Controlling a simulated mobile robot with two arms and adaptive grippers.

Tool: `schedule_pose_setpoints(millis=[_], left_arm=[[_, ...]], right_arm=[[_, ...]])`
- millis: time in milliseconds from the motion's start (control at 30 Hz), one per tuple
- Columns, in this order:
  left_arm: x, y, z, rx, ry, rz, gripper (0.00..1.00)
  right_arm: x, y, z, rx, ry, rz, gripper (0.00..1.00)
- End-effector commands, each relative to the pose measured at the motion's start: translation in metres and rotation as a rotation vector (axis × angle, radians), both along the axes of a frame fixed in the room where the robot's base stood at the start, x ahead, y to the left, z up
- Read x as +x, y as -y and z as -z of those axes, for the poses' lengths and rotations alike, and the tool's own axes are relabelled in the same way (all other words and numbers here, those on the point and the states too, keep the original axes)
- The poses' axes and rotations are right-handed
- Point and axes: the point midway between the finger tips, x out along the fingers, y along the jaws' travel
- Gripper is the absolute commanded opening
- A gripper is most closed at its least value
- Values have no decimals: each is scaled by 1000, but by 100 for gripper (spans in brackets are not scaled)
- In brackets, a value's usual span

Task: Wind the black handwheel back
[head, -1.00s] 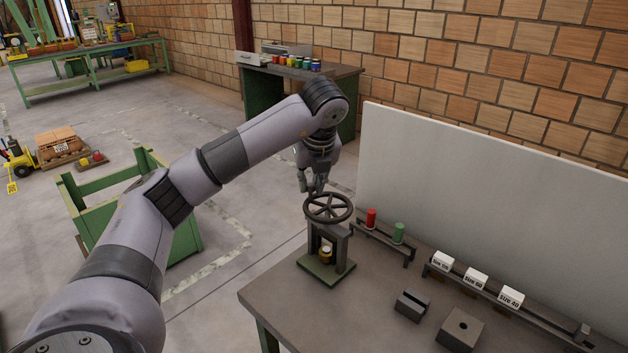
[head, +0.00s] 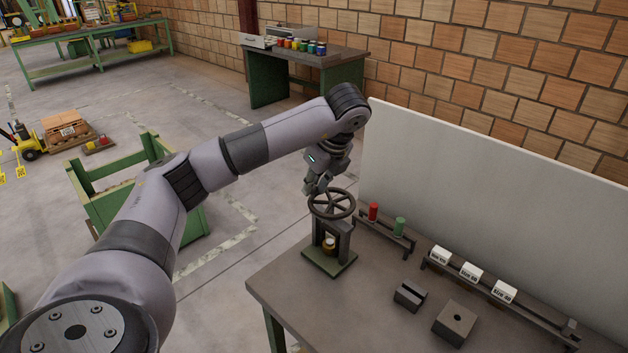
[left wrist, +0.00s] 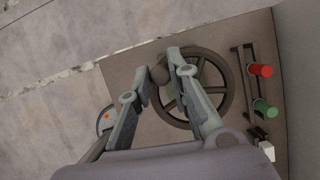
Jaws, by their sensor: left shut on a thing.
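The black handwheel (head: 343,207) lies flat on top of a small press frame (head: 345,240) at the table's left corner. A small brass-coloured piece (head: 329,244) sits inside the frame under the wheel. My left gripper (head: 318,190) is at the wheel's far left rim. In the left wrist view the wheel (left wrist: 228,98) spreads to the right of the fingers, and my gripper (left wrist: 166,74) is shut on the wheel's round knob (left wrist: 158,75) at the rim. My right gripper is in neither view.
A rack with a red cylinder (head: 373,211) and a green cylinder (head: 399,227) stands right of the press. White labelled blocks (head: 470,272) sit on a rail along the white panel (head: 480,190). Two dark blocks (head: 455,323) lie in front. A green crate frame (head: 105,200) stands on the floor at left.

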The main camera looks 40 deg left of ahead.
Motion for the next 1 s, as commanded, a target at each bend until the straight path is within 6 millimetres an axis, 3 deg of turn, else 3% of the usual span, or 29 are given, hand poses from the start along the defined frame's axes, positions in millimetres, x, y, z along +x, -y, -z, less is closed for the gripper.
schedule_pose_setpoints(millis=[233, 267, 533, 1000], left_arm=[[0, 1, 0, -1, 0, 1, 0], [0, 0, 0, -1, 0, 1, 19], [0, 0, 0, -1, 0, 2, 37], [1, 4, -9, 0, 3, 6, 37]], right_arm=[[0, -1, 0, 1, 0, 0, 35], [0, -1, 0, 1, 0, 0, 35], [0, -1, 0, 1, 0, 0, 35], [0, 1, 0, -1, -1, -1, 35]])
